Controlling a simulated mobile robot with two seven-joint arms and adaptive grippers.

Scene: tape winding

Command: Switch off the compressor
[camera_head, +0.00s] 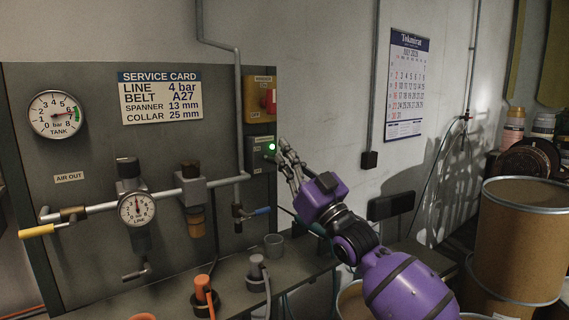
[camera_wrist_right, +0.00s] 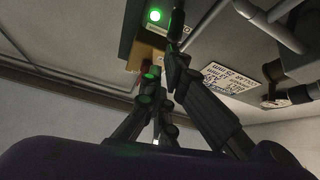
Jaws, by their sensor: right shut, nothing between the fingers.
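The compressor switch box (camera_head: 262,153) is a small grey box on the right edge of the grey panel, with a lit green lamp (camera_head: 272,147) and a small lever at its front. My right gripper (camera_head: 281,150) is shut and empty, its fingertips close to the right side of this box. I cannot tell whether they touch it. In the right wrist view the green lamp (camera_wrist_right: 155,15) glows just left of the fingertips (camera_wrist_right: 174,28). My left gripper is not in view.
Above the box is a yellow box with a red knob (camera_head: 269,100). The panel carries a tank gauge (camera_head: 57,114), a service card (camera_head: 161,97), a line gauge (camera_head: 137,209) and pipes. Drums (camera_head: 520,240) stand right.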

